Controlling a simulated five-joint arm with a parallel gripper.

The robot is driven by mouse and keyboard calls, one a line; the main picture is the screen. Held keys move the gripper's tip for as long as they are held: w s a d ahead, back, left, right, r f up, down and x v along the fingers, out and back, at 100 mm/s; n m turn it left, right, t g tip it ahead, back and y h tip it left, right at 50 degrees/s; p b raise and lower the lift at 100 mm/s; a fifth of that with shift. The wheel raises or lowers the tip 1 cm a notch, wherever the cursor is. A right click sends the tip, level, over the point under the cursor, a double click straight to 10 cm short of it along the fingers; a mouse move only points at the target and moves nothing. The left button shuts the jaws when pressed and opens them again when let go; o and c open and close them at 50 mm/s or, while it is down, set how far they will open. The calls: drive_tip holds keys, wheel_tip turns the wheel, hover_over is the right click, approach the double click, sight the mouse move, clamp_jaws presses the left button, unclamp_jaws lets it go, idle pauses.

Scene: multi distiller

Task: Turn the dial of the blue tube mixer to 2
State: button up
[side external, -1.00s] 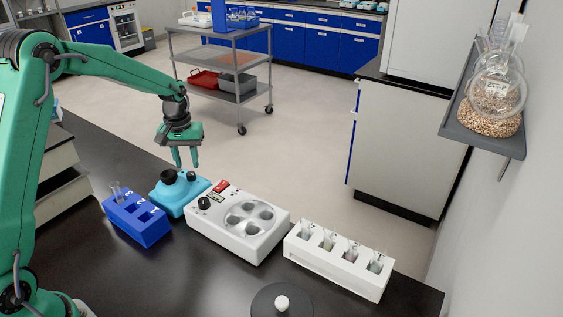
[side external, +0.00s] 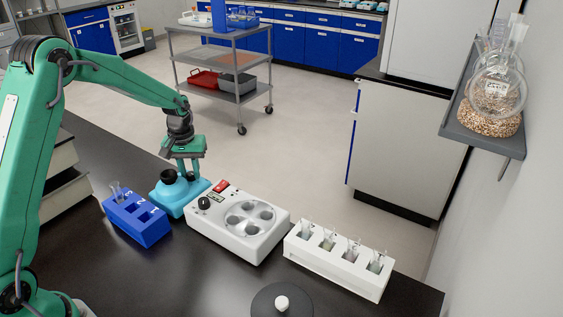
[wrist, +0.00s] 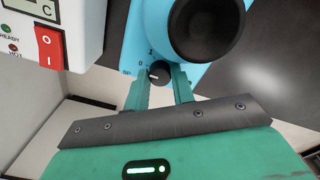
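The blue tube mixer (side external: 172,197) stands on the dark bench, light blue with a black round cup on top. It also shows in the wrist view (wrist: 133,35). Its small black dial (wrist: 160,72) has a pale pointer line pointing roughly left in the picture; a 0 mark shows beside it, and other marks are partly hidden. My gripper (wrist: 160,80) is low at the mixer's far side, with its two fingers apart, one on each side of the dial. I cannot tell whether they touch it. In the side view my gripper (side external: 190,172) partly hides behind the mixer.
A white heater (side external: 235,225) with a red switch stands close to the mixer's right. A blue tube rack (side external: 150,235) is to its left. A white rack (side external: 340,270) with several tubes is further right.

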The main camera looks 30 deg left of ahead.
drive_tip(key=shift+a+m, duration=0.15)
drive_tip(key=shift+m, duration=0.35)
drive_tip(key=shift+s+m, duration=0.1)
drive_tip(key=shift+m, duration=0.9)
drive_tip(key=m, duration=0.4)
drive_tip(key=shift+a, duration=0.1)
drive_tip(key=m, duration=0.4)
drive_tip(key=shift+g, duration=0.3)
drive_tip(key=shift+m, duration=1.9)
drive_tip(key=o, duration=0.7)
drive_tip(key=shift+w, duration=0.2)
